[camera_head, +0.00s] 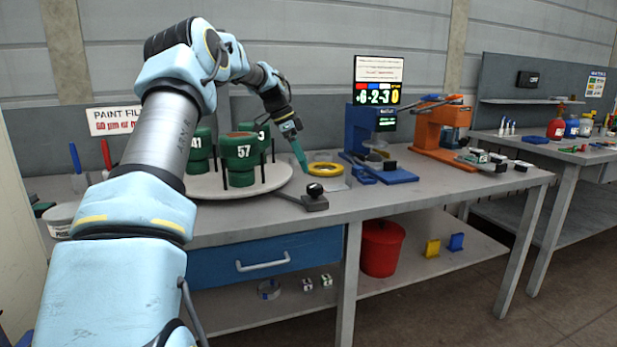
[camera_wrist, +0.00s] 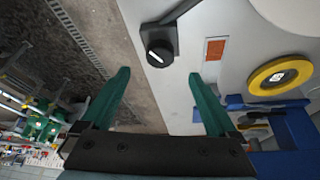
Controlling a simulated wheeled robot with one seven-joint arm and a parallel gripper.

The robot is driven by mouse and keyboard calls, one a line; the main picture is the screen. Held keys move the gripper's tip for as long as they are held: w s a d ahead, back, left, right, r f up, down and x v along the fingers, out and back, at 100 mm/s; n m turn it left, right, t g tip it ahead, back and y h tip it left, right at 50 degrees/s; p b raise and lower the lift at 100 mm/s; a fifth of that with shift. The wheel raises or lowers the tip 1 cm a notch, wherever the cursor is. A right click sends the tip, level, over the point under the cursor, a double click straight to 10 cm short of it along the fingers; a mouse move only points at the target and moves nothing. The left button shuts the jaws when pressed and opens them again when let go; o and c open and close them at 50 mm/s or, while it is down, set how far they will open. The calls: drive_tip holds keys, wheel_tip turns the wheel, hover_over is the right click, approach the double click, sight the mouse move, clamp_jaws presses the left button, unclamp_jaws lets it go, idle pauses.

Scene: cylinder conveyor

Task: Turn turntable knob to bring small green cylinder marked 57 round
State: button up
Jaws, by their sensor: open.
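The small green cylinder marked 57 (camera_head: 238,158) stands upright on the round pale turntable (camera_head: 215,192), its number facing the camera. Other green cylinders stand behind and beside it, one marked 41 (camera_head: 197,148). The black turntable knob (camera_head: 314,190) is at the table's front edge, right of the turntable. It also shows in the wrist view (camera_wrist: 158,52) on a dark lever-like base. My gripper (camera_head: 302,168) points down above the table, near the knob. In the wrist view its green fingers (camera_wrist: 158,76) are apart and empty, with the knob just beyond the gap between their tips.
A yellow ring (camera_head: 325,169) lies behind the knob. Red pens (camera_head: 106,154) stand at left. A blue drawer (camera_head: 262,262) and red bin (camera_head: 381,248) are below the tabletop.

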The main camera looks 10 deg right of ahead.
drive_tip(key=shift+v, duration=1.25)
drive_tip(key=shift+c, duration=0.2)
